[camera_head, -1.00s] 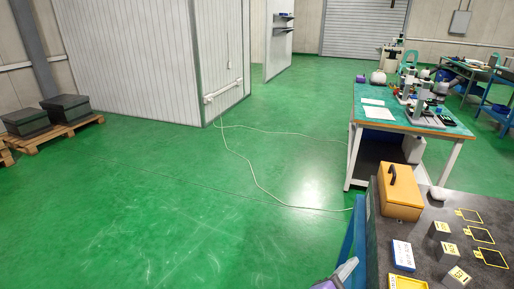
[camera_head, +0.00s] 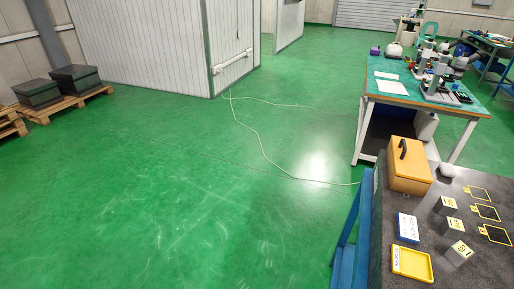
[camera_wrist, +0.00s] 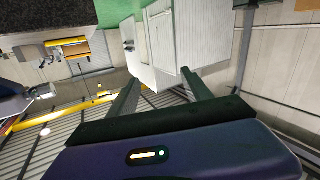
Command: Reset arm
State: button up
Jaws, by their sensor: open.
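My gripper (camera_wrist: 162,97) shows in the wrist view with its two dark fingers spread wide apart and nothing between them. My gripper and arm do not show in the head view.
A dark-topped bench (camera_head: 395,270) at lower right holds an orange case (camera_head: 408,168), a yellow tray (camera_head: 411,264), a blue-and-white box (camera_head: 408,227) and metal blocks (camera_head: 459,253). A green-topped table (camera_head: 400,92) stands behind. A cable (camera_head: 262,150) crosses the open green floor.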

jog(key=s+d+f+m+g+h, duration=0.1)
jog(key=s+d, duration=0.1)
jog(key=s, duration=0.3)
jog(key=s+d+f+m+g+h, duration=0.1)
jog(key=s+d+m, duration=0.1)
jog(key=s, duration=0.3)
jog(key=shift+s+d+f, duration=0.2)
jog(key=shift+s+f, duration=0.1)
jog(key=shift+f, duration=0.1)
